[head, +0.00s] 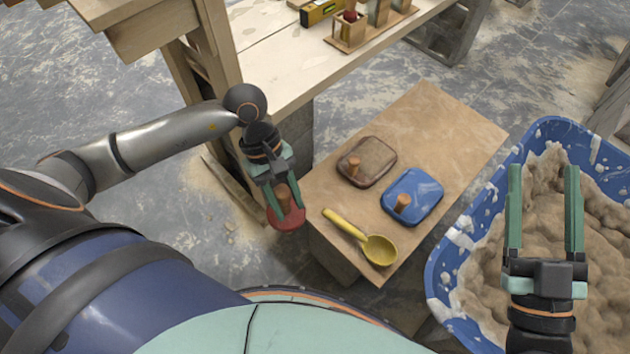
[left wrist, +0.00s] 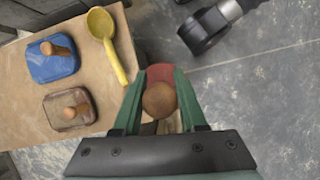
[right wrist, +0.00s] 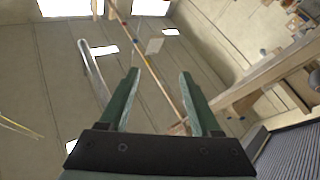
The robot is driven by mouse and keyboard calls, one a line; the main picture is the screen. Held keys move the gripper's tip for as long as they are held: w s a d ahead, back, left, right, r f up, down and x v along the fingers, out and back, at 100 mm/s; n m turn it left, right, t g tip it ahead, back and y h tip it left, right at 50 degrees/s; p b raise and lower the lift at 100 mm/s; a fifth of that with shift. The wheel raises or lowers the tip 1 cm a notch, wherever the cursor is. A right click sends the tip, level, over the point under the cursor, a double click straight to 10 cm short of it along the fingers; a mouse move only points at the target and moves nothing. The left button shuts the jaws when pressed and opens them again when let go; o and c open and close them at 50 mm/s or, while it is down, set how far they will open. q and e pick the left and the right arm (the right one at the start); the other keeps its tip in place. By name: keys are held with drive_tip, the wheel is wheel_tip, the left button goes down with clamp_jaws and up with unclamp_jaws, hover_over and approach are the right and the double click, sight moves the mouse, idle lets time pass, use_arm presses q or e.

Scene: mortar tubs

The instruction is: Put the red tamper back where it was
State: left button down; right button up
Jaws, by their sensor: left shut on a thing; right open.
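The red tamper (head: 287,219) has a round red base and a wooden knob handle. My left gripper (head: 287,207) is shut on its handle and holds it just off the left edge of the low wooden board (head: 440,125). In the left wrist view the tamper's wooden knob (left wrist: 159,100) sits between the green fingers, with the red base (left wrist: 160,72) partly showing behind it. My right gripper (head: 543,205) is open and empty above the blue mortar tub (head: 440,262). The right wrist view shows only the room beyond its open fingers.
On the board lie a brown tamper (head: 376,168), a blue tamper (head: 425,187) and a yellow scoop (head: 378,249). The board's far end and left strip are bare. A workbench (head: 285,62) with a wooden rack (head: 372,30) and a yellow level (head: 322,11) stands behind.

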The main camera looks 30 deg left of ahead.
use_arm(q)
drive_tip(key=w+f+b, duration=0.2)
drive_tip(key=w+f, duration=0.2)
drive_tip(key=w+f+b, duration=0.2)
drive_tip(key=w+f, duration=0.2)
drive_tip(key=w, duration=0.1)
drive_tip(key=w+a+f+b, duration=0.1)
drive_tip(key=w+f+b, duration=0.1)
drive_tip(key=w+f, duration=0.2)
drive_tip(key=shift+w+f, duration=0.3)
drive_tip(key=shift+a+f, duration=0.1)
drive_tip(key=shift+f, duration=0.1)
drive_tip(key=shift+r, duration=0.1)
use_arm(e)
drive_tip(key=s+a+r+n+y, duration=0.1)
drive_tip(key=s+r+n+y, duration=0.2)
drive_tip(key=s+n+y, duration=0.1)
drive_tip(key=s+y, duration=0.1)
drive_tip(key=y, duration=0.1)
drive_tip(key=shift+s+a+r+n+t+y, duration=0.2)
drive_tip(key=shift+s+r+n+t+y, duration=0.1)
drive_tip(key=shift+t+y, duration=0.1)
use_arm(q)
drive_tip(key=shift+f, duration=0.2)
drive_tip(key=shift+c, duration=2.3)
unclamp_jaws()
use_arm(e)
drive_tip(key=shift+f, duration=0.15)
